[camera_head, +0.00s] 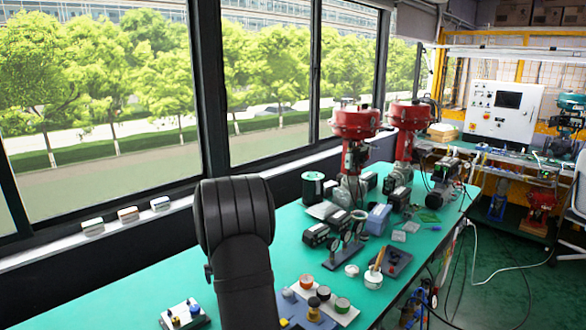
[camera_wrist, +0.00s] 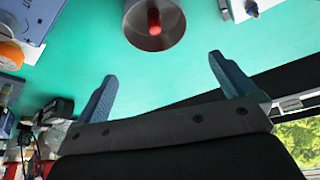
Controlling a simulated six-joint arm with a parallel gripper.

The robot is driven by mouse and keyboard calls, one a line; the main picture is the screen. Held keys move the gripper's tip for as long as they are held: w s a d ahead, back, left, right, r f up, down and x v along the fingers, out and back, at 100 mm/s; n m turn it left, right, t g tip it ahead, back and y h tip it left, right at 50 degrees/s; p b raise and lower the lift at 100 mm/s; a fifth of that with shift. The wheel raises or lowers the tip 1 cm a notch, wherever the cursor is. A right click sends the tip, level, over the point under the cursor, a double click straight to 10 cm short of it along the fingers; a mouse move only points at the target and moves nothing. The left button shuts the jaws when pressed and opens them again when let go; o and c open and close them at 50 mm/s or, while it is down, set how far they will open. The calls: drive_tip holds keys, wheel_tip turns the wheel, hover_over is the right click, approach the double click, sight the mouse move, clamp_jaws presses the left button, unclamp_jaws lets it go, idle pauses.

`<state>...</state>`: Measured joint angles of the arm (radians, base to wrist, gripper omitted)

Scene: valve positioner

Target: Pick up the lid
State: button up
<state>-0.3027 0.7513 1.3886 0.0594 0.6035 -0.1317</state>
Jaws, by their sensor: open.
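The lid (camera_wrist: 172,35) shows in the wrist view at the top centre as a round, shiny metal disc with a red knob in its middle. Its upper edge is cut off by the frame. My gripper (camera_wrist: 162,68) is open and empty, with its two blue-grey fingers spread apart below the lid in the picture. The fingers appear clear of the lid; the height between them cannot be told. In the head view I do not see the lid or my gripper; my dark arm covers part of the bench.
A green bench (camera_head: 160,284) runs below the windows. A small plate with blue and yellow knobs (camera_head: 184,315) is at the front left. A panel of coloured knobs (camera_head: 342,304) lies right of my arm. Red-topped valves (camera_head: 356,124) and black devices crowd the far bench.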

drive_tip(key=shift+c, duration=0.3)
drive_tip(key=s+a+r+n+g+h, duration=0.1)
drive_tip(key=s+a+r+n+g, duration=0.15)
drive_tip(key=s+a+n, duration=0.65)
drive_tip(key=s+a+r+n+g+h, duration=0.15)
drive_tip(key=s+a+r+n, duration=0.3)
drive_tip(key=s+a, duration=0.75)
drive_tip(key=shift+y, duration=0.35)
drive_tip(key=f, duration=0.8)
drive_tip(key=w+a+f, duration=0.1)
drive_tip(key=f, duration=0.3)
drive_tip(key=shift+a+f, duration=0.1)
drive_tip(key=shift+f, duration=0.1)
drive_tip(key=f, duration=0.5)
drive_tip(key=shift+w+d, duration=0.15)
drive_tip(key=shift+d, duration=0.15)
drive_tip(key=shift+f, duration=0.1)
drive_tip(key=c, duration=1.3)
